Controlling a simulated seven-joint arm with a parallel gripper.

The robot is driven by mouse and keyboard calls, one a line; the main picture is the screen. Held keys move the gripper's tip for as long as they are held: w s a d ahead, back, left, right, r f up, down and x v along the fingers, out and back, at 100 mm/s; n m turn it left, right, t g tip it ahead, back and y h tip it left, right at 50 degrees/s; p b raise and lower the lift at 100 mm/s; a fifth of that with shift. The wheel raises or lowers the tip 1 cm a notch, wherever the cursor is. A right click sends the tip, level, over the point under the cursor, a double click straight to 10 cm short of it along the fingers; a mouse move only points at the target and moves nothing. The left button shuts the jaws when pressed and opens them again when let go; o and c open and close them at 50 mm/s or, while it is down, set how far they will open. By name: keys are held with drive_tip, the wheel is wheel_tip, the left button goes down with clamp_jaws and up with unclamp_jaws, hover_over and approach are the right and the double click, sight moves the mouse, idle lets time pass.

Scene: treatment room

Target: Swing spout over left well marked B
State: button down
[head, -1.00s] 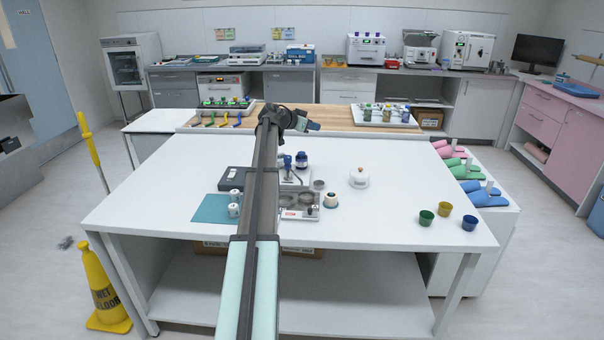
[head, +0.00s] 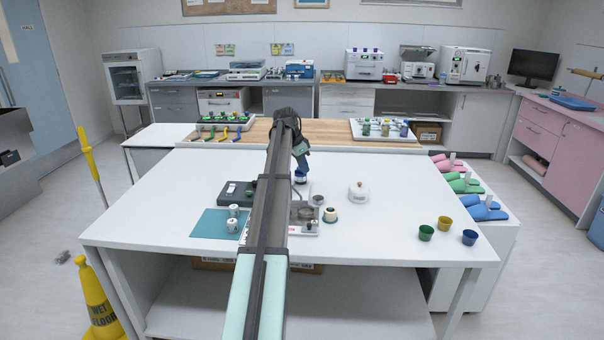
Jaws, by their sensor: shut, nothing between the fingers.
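A small dispensing station (head: 309,232) with a grey well plate stands mid-table, largely hidden behind my arm. One grey well (head: 305,213) shows right of the arm; the left well, its B mark and the spout cannot be made out. My gripper (head: 302,168) points down just above or behind the jar, shut and empty. I cannot tell whether it touches anything.
Left of my arm are a dark scale (head: 236,193) and two white jars (head: 233,218) by a teal mat (head: 207,225). To the right are a cream-topped pot (head: 330,215), a white lidded pot (head: 358,192) and coloured cups (head: 426,232).

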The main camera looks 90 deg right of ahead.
wheel_tip(320, 180, down, 9)
drive_tip(key=shift+w+a, duration=0.2)
drive_tip(key=shift+w, duration=0.2)
drive_tip(key=shift+w+a, duration=0.1)
idle(0.6)
drive_tip(key=w+m, duration=0.1)
drive_tip(key=w, duration=0.2)
drive_tip(key=w+a+m, duration=0.1)
drive_tip(key=w, duration=0.1)
drive_tip(key=w+m+y, duration=0.1)
drive_tip(key=w, duration=0.2)
drive_tip(key=shift+w+a, duration=0.35)
drive_tip(key=shift+w+d, duration=0.25)
drive_tip(key=shift+w, duration=0.4)
drive_tip(key=shift+w+d, duration=0.3)
drive_tip(key=shift+w, duration=0.3)
drive_tip(key=shift+w+d, duration=0.25)
drive_tip(key=shift+w, duration=0.4)
